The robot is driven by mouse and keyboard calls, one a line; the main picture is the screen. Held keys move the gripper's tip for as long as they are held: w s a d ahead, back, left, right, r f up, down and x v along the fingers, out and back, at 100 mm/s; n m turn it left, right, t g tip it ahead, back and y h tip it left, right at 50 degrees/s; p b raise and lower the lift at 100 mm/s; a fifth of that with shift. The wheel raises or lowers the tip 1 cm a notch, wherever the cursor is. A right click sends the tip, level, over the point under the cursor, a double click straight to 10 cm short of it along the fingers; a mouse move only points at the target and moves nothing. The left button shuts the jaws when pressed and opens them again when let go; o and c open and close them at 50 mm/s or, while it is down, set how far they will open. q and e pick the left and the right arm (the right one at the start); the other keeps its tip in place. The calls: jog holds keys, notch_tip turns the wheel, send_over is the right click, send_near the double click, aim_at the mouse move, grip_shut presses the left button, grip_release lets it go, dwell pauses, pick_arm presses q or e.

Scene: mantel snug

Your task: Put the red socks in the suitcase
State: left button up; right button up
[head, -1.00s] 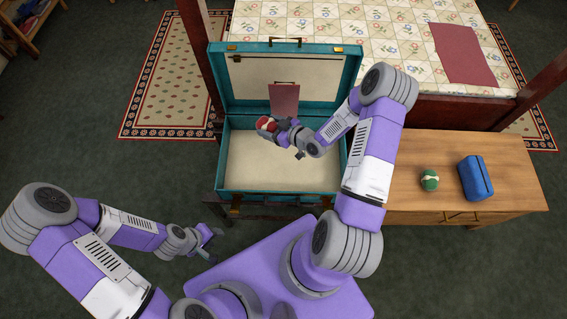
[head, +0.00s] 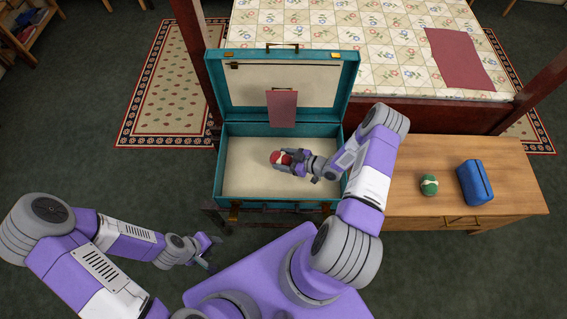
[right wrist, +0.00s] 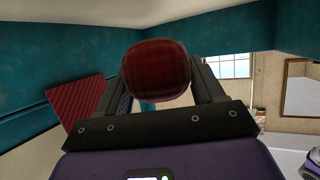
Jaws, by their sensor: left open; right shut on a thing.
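The red socks (head: 281,158), a rounded red bundle with a pale patch, are held by my right gripper (head: 287,161), which is shut on them. They are inside the open teal suitcase (head: 218,172), over its cream floor. In the right wrist view the red socks (right wrist: 157,72) sit between the two fingers, with teal walls around. I cannot tell whether the socks touch the suitcase floor. My left gripper (head: 213,250) is open and empty, low at the left, in front of the suitcase.
A wooden cabinet (head: 520,200) at the right holds a green ball-like bundle (head: 429,185) and a blue pouch (head: 475,183). A mauve flat piece (head: 282,108) hangs at the suitcase lid. A bed (head: 390,60) stands behind.

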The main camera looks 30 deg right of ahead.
notch_tip(320, 180, down, 3)
jog(key=shift+r+b, duration=0.2)
jog(key=shift+b, duration=0.1)
jog(key=shift+f+b, duration=0.55)
jog(key=shift+b, duration=0.2)
jog(key=o, duration=1)
jog(key=shift+o, duration=0.2)
